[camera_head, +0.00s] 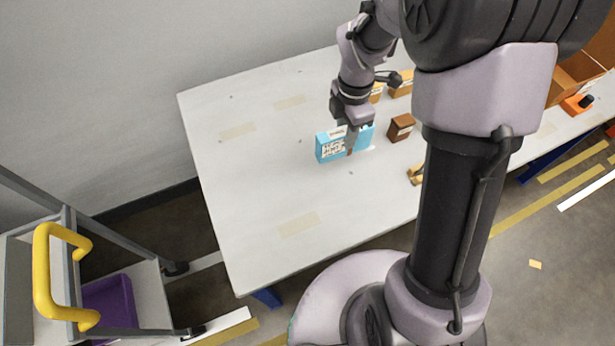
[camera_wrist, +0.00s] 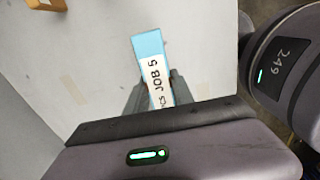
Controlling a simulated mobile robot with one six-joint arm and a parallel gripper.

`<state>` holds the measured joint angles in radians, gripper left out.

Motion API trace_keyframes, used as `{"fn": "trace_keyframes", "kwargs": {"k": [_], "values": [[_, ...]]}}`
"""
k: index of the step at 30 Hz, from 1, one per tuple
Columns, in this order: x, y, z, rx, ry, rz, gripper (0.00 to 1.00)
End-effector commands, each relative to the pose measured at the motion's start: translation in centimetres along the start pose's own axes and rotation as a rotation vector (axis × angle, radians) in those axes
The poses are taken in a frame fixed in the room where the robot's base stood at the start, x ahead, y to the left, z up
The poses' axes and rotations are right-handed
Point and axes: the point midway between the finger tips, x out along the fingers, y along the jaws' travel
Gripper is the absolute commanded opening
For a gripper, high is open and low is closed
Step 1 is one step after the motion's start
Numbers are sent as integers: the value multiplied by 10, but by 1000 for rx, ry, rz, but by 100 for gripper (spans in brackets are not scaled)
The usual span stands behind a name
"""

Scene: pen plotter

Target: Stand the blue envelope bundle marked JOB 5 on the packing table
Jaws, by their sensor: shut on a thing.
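The blue envelope bundle (camera_head: 330,147) is upright at the packing table (camera_head: 240,185), with a white printed label on its face.
A brown box (camera_head: 401,127) stands just right of the bundle, with orange-brown packs (camera_head: 402,86) behind. A yellow-brown item (camera_head: 416,175) lies nearer the front. The table's left part is clear apart from tape patches. A cart with a yellow handle (camera_head: 45,275) stands at lower left.

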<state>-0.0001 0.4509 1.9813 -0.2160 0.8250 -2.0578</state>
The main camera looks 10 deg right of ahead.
Motion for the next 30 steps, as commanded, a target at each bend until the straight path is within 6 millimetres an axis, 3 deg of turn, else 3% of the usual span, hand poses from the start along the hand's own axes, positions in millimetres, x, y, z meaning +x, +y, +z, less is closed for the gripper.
{"fn": "trace_keyframes", "kwargs": {"k": [2, 15, 26, 27, 30], "values": [[7, 0, 0, -38, 0, -1, 0], [101, 0, 0, -43, 1, -2, 0], [104, 0, 0, -43, 0, 0, 0], [103, 0, 0, -43, 0, 0, 35], [103, 0, 0, -42, 0, 0, 51]]}}
